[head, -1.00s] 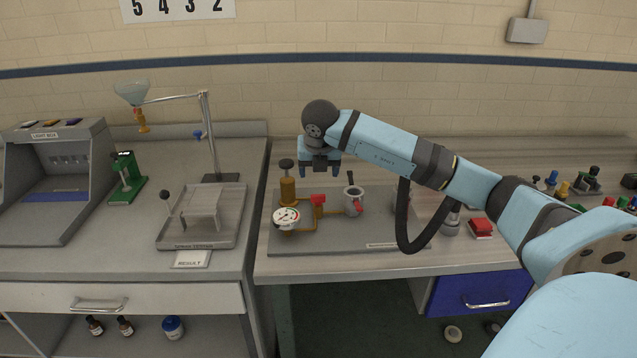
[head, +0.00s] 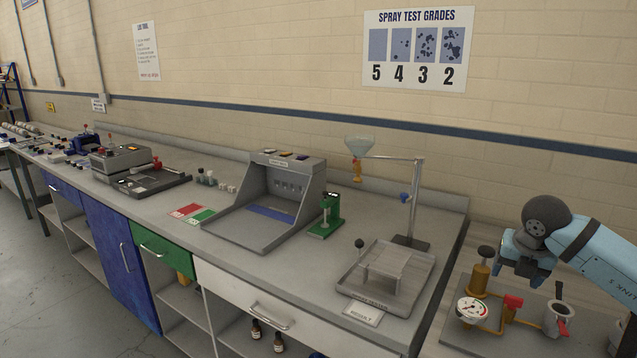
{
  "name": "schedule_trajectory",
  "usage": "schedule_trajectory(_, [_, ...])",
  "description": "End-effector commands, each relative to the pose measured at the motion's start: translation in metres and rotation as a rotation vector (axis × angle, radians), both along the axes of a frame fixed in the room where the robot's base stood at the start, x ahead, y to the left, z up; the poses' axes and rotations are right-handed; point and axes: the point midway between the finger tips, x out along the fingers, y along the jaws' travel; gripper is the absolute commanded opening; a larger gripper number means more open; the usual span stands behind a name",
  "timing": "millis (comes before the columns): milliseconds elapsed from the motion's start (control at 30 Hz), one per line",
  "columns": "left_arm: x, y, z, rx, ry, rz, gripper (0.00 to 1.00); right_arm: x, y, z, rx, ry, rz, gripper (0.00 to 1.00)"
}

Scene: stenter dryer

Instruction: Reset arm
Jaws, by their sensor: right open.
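My right arm comes in from the right edge in the head view. Its right gripper (head: 523,264) points down, open and empty, above the small rig with the brass valve and gauge. The gripper is apart from the brass valve post (head: 481,279) and the grey cup (head: 558,320). My left gripper is not in view.
A spray tester tray (head: 345,285) with a funnel (head: 360,147) on a stand sits left of the gripper. Farther left are a green device (head: 326,216) and a light box (head: 283,180). The bench front between light box and tray is clear.

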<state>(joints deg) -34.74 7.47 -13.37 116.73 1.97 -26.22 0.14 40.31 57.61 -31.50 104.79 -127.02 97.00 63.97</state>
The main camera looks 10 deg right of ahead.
Motion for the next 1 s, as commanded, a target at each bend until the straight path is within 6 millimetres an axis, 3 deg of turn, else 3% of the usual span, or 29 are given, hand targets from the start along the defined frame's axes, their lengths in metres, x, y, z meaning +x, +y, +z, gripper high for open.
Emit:
schedule_trajectory(33, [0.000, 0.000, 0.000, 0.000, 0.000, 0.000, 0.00, -0.002, 0.023, -0.020, 0.072, 0.013, 0.062, 0.70])
schedule_trajectory(167, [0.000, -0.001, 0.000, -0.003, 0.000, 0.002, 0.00, -0.015, 0.103, -0.067, 0.355, 0.023, 0.258, 0.70])
schedule_trajectory(200, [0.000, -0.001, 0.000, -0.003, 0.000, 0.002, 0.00, -0.022, 0.130, -0.080, 0.466, 0.018, 0.312, 0.70])
schedule_trajectory(300, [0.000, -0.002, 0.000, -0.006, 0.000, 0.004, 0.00, -0.046, 0.201, -0.101, 0.779, -0.016, 0.414, 0.70])
schedule_trajectory(400, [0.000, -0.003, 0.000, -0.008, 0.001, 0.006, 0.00, -0.074, 0.266, -0.108, 1.154, -0.095, 0.420, 0.70])
schedule_trajectory(500, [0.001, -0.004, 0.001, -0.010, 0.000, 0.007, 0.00, -0.093, 0.303, -0.103, 1.496, -0.208, 0.293, 0.70])
schedule_trajectory(600, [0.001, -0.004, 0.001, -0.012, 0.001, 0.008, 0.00, -0.103, 0.314, -0.105, 1.766, -0.330, 0.036, 0.70])
schedule_trajectory(667, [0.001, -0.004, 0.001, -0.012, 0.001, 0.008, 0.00, -0.108, 0.311, -0.116, 1.878, -0.394, -0.174, 0.70])
schedule_trajectory(767, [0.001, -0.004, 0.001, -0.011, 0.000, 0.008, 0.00, -0.120, 0.297, -0.149, 1.970, -0.463, -0.587, 0.70])
schedule_trajectory(833, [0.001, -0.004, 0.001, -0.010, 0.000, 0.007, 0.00, -0.135, 0.287, -0.183, 1.963, -0.473, -0.883, 0.70])
schedule_trajectory(1000, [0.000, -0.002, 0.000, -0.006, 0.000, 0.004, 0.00, -0.191, 0.278, -0.261, 1.809, -0.378, -1.450, 0.70])
